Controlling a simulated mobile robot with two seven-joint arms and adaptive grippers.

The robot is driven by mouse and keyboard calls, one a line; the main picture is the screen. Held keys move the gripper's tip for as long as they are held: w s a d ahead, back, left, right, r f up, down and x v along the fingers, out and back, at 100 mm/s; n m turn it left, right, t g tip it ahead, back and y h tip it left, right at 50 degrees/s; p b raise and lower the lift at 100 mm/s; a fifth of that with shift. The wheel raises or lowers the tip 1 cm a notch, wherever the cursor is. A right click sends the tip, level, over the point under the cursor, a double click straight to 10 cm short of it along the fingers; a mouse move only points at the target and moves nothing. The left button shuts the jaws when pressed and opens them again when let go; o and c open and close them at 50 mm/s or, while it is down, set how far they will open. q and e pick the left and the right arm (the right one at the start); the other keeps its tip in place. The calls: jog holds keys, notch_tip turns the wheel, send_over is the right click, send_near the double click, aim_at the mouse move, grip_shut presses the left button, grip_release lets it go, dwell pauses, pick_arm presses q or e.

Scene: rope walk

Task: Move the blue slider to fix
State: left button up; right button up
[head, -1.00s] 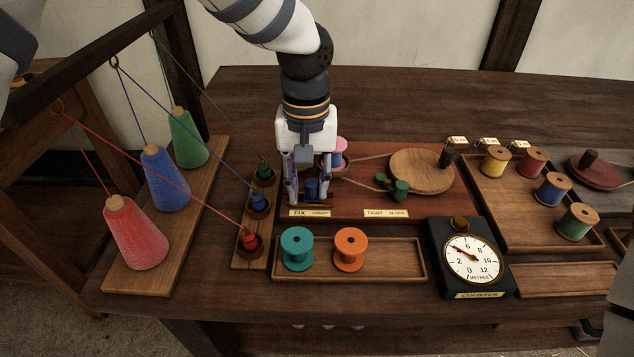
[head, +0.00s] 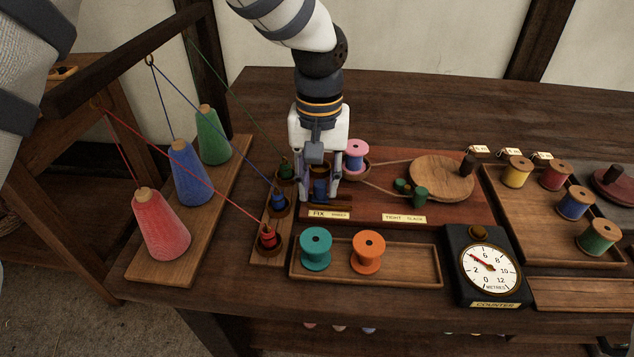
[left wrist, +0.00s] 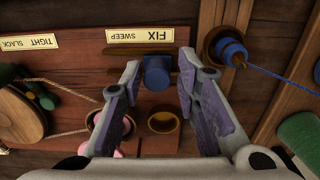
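The blue slider (head: 320,188) stands in a dark slot just behind the label reading FIX and SWEEP (head: 329,214), close to the FIX end. In the left wrist view the slider (left wrist: 157,73) shows between the fingers. My left gripper (head: 320,192) points down around it with its fingers spread (left wrist: 160,80). The picture-left finger is right up against the slider; contact is hard to tell. A gap shows between the slider and the other finger. In the head view the fingers partly hide the slider. My right gripper is in neither view.
A blue bobbin (head: 279,202) with its thread stands close left of the gripper. A pink spool (head: 356,155) is close at its right. A tray (head: 412,268) with teal and orange spools lies in front. Thread cones (head: 190,175) stand farther left.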

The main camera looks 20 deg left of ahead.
pick_arm(q)
notch_tip(320, 180, up, 6)
jog(key=shift+r, duration=0.15)
